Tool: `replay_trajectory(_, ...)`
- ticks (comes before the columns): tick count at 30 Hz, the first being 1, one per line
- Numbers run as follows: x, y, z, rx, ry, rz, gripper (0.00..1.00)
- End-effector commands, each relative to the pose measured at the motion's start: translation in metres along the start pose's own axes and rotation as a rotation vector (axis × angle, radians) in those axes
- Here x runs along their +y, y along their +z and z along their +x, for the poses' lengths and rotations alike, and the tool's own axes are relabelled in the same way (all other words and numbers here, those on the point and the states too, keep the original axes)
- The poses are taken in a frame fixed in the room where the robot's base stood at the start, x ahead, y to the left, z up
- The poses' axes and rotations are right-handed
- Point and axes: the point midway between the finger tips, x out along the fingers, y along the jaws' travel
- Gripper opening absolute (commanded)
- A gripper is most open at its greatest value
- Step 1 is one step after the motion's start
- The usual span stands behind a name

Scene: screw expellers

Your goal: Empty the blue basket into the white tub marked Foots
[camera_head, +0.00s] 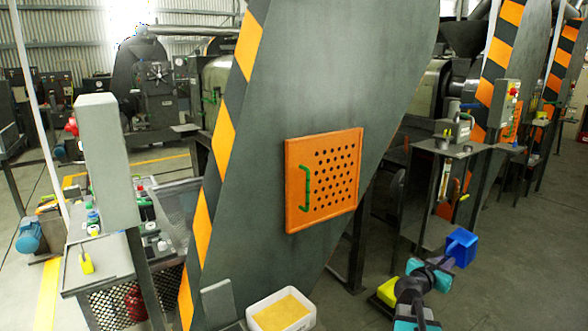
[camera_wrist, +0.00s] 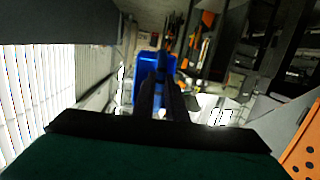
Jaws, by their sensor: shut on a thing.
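The blue basket (camera_head: 461,246) is at the right of the head view, up off the floor and seemingly tilted. My gripper (camera_head: 447,262) is shut on it, at the end of my arm. In the wrist view the basket (camera_wrist: 148,66) shows just beyond the dark jaws (camera_wrist: 160,85). What is inside the basket cannot be seen. A white tub (camera_head: 259,307) with yellow material in it stands at the bottom centre of the head view, well left of the basket. No marking on it can be read.
A large grey slanted panel with an orange perforated door (camera_head: 320,180) and green handle rises behind the tub. A bench (camera_head: 100,262) with bottles is at left. A grey stand (camera_head: 447,150) is behind the basket. Open floor (camera_head: 520,270) lies at right.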

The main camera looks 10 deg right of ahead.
Motion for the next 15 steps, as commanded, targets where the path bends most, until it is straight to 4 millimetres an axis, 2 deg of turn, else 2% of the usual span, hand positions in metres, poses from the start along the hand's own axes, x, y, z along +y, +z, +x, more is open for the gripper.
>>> replay_trajectory(6, -0.06, 0.0, -0.017, 0.01, -0.206, -0.032, 0.0)
replay_trajectory(15, -0.134, 0.005, -0.052, 0.023, -0.484, -0.073, 0.0)
